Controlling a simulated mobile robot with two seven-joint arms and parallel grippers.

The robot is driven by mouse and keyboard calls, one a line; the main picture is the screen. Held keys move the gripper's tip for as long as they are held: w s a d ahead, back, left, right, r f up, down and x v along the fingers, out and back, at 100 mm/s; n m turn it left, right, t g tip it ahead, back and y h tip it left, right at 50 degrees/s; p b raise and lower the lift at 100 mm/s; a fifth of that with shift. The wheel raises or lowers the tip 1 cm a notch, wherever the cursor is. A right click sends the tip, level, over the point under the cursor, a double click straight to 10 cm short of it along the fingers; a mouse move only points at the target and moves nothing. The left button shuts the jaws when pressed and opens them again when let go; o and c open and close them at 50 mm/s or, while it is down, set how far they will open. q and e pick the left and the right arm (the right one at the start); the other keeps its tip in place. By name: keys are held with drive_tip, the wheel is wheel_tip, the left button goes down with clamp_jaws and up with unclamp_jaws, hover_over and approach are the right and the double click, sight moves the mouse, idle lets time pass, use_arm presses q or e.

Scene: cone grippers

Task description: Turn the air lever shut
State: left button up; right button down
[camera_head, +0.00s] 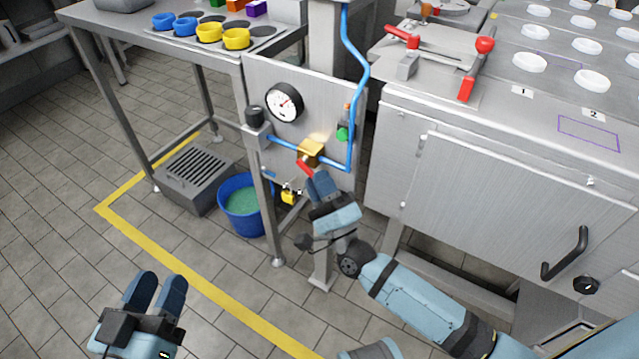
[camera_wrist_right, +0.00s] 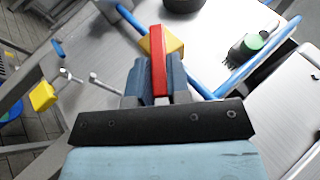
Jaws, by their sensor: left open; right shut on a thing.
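The red air lever (camera_head: 305,167) sits on a brass valve body (camera_head: 311,150) in the blue air line, on a steel panel under the gauge. In the head view it slants down from the valve. My right gripper (camera_head: 317,181) is at the lever. In the right wrist view the red lever (camera_wrist_right: 158,75) lies between my right gripper's fingers (camera_wrist_right: 157,82), which are shut on it; the brass valve (camera_wrist_right: 160,43) is just beyond. My left gripper (camera_head: 162,290) is open and empty over the floor at the lower left.
A round gauge (camera_head: 284,102) is above the valve. A blue bucket (camera_head: 246,205) stands on the floor beside the table leg. A steel cabinet (camera_head: 480,190) stands close on the right.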

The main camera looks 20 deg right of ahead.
drive_tip(key=c, duration=1.1)
unclamp_jaws()
